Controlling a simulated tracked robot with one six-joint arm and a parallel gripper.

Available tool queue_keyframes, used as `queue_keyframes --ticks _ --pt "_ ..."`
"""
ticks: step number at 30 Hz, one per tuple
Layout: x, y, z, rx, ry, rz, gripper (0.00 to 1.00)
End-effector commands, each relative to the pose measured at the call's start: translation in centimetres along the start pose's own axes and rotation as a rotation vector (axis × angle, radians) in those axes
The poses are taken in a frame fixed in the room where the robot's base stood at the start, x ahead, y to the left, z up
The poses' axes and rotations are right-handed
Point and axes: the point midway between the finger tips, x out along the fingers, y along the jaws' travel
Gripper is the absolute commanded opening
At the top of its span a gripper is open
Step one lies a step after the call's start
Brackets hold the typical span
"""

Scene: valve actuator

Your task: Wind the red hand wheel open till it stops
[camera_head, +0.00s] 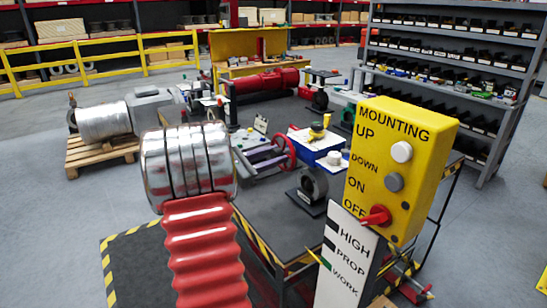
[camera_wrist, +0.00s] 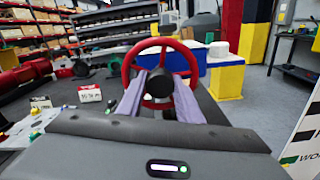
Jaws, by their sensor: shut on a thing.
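The red hand wheel (camera_wrist: 161,45) stands upright in front of my gripper in the wrist view, its rim rising above my fingers. My gripper (camera_wrist: 160,84) has its two grey-purple fingers at the middle of the wheel, on either side of the dark hub, shut on the wheel. The lower part of the rim is partly hidden by the fingers. In the head view the red hand wheel (camera_head: 286,152) shows side-on, with my gripper (camera_head: 277,158) reaching it from the left. The blue and white actuator body (camera_head: 316,147) stands just behind the wheel.
A yellow control box (camera_head: 401,165) with knobs stands at the right front. A dark ring-shaped part (camera_head: 313,185) sits on the bench (camera_head: 275,220) near the wheel. A red cylinder (camera_head: 268,82) lies farther back.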

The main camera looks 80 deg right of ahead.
Motion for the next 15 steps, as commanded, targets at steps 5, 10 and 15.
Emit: queue_keyframes --ticks 5,10,15 --pt "-0.10 0.04 -0.41 -0.122 0.007 0.004 0.10" --pt "-0.10 0.03 -0.42 -0.192 0.007 0.004 0.10" --pt "-0.09 0.03 -0.38 -0.223 0.006 0.004 0.10"
